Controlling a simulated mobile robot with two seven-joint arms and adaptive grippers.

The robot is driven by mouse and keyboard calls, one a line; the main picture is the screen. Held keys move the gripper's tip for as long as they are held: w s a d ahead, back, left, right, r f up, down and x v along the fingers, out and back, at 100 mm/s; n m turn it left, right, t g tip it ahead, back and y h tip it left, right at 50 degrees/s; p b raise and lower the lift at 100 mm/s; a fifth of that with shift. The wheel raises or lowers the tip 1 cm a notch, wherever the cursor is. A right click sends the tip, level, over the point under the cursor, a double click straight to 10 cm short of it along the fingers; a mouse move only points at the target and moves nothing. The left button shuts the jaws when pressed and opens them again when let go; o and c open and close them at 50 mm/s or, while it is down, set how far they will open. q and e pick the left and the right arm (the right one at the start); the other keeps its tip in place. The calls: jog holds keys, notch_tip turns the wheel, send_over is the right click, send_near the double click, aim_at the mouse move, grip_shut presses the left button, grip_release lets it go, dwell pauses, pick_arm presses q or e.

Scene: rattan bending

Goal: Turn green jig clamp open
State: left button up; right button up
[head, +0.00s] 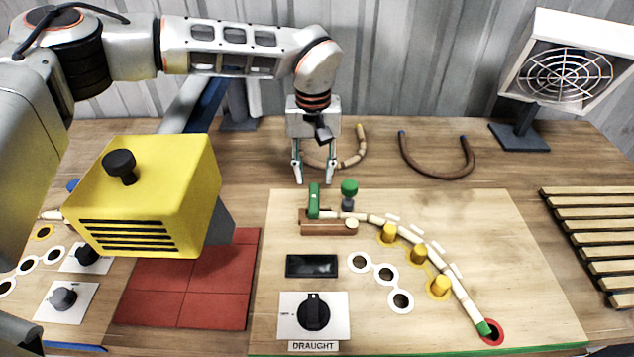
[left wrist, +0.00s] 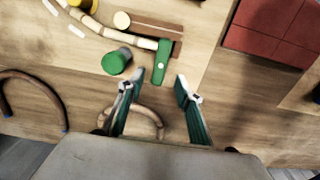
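The green jig clamp (head: 314,200) stands upright on a brown wooden block (head: 325,227) at the jig board's back left. It also shows in the left wrist view (left wrist: 163,58). My left gripper (head: 314,181) points down just behind and above the clamp. Its fingers are apart and empty, with the clamp just beyond the gap between the fingertips in the left wrist view (left wrist: 159,78). A pale rattan rod (head: 377,220) runs from the block in a curve along the yellow pegs (head: 418,252) to a green tip inside a red ring (head: 495,338). My right gripper is not visible.
A green-topped knob (head: 349,187) stands close right of the clamp. A yellow vented box (head: 145,195) stands left, by red tiles (head: 190,285). A draught dial (head: 313,312) and dark display (head: 312,265) lie in front. Bent rattan pieces (head: 437,174) lie behind the board.

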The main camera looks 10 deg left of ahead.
aim_at(314, 196)
pick_arm(q)
jog(key=shift+s+f+p, duration=0.15)
jog(key=shift+f+p, duration=0.2)
jog(key=shift+f, duration=3.2)
grip_shut()
